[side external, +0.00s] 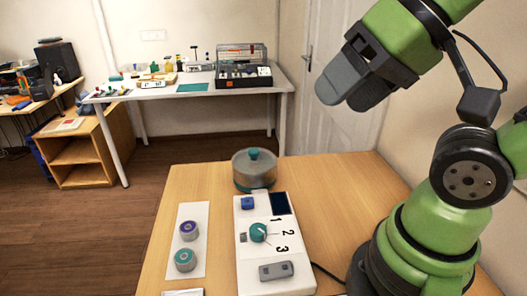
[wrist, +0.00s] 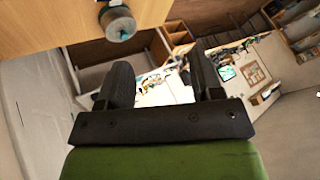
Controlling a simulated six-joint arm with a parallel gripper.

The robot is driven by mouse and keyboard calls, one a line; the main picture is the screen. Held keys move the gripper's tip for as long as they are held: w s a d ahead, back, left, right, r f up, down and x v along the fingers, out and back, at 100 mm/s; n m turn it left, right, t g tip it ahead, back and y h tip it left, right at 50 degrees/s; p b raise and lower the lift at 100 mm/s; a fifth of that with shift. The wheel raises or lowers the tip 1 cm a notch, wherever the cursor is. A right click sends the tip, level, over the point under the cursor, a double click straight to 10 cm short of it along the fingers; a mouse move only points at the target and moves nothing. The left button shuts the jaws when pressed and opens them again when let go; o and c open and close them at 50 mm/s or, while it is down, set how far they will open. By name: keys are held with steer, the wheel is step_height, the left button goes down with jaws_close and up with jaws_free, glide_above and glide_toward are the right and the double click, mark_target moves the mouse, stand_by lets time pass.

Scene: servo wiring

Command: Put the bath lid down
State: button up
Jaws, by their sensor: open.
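The bath (side external: 254,178) is a round grey vessel at the far edge of the wooden table. Its lid, with a teal knob (side external: 253,154), sits on top of it and looks level. The bath and knob also show at the top of the wrist view (wrist: 118,22). My gripper (side external: 345,86) is high above the table, up and to the right of the bath and apart from it. In the wrist view its two dark fingers (wrist: 160,78) are spread with nothing between them.
A white control panel (side external: 248,263) with a teal dial numbered 1 to 3 stands in front of the bath. Left of it, a white strip (side external: 194,215) holds a purple-topped and a teal-topped round container. A cluttered bench (side external: 187,97) is in the background.

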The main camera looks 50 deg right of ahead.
steer(key=w+d+f+n+g+h, duration=0.3)
steer(key=w+d+f+n+h, duration=0.15)
steer(key=d+n, duration=0.2)
steer(key=n+t+h, duration=0.2)
steer(key=n+h, duration=0.2)
steer(key=n, duration=2)
glide_above(254, 150)
steer(key=s+a, duration=0.5)
step_height(254, 150, down, 12)
steer(key=x, duration=0.4)
steer(key=shift+f, duration=0.2)
steer(key=x, duration=0.5)
steer(key=shift+w+f, duration=0.15)
steer(key=shift+f, duration=0.15)
steer(key=shift+c, duration=0.3)
steer(key=c, duration=1)
